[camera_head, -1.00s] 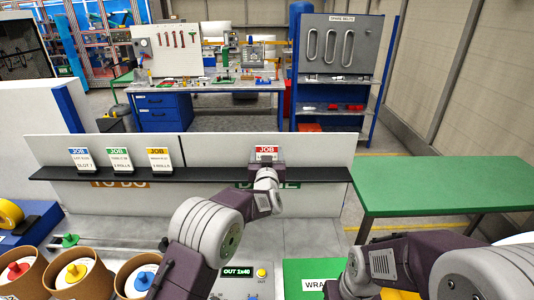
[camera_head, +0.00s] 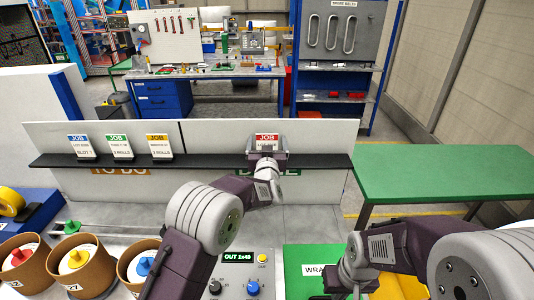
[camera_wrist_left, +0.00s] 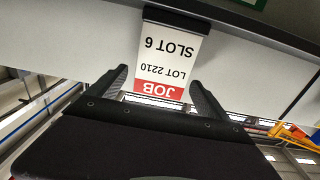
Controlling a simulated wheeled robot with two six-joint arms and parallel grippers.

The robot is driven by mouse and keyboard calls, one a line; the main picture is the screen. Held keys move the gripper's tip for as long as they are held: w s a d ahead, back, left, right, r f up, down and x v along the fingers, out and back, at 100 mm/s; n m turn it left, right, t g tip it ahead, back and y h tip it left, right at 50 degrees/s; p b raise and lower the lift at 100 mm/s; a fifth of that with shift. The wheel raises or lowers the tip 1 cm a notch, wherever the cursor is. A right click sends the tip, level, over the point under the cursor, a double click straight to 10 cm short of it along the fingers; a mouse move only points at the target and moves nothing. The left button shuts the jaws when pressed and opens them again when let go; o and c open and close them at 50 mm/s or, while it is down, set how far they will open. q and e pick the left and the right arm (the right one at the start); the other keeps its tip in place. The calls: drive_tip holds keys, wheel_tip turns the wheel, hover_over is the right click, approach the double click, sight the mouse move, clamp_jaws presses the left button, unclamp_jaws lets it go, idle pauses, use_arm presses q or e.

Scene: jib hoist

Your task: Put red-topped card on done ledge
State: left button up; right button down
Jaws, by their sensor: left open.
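The red-topped card (camera_head: 266,139) stands upright on the black ledge (camera_head: 215,160), above the green done label (camera_head: 288,172). It also shows in the left wrist view (camera_wrist_left: 168,62), upside down there, with its foot in a dark holder on the ledge. My left gripper (camera_head: 265,152) is at the card. In the left wrist view its two fingers (camera_wrist_left: 160,92) are open, one on each side of the card's red end, with gaps between them and the card. The lower part of the card is hidden in the head view. My right arm shows at lower right, but its fingers cannot be made out.
Blue-, green- and yellow-topped cards (camera_head: 118,147) stand on the ledge's left part, over the orange to-do label (camera_head: 120,171). A green table (camera_head: 440,171) is at right. Brown rolls (camera_head: 82,268) and a control panel (camera_head: 236,275) are in front.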

use_arm(q)
drive_tip(key=s+b, duration=0.5)
drive_tip(key=s, duration=0.5)
drive_tip(key=shift+s, duration=0.3)
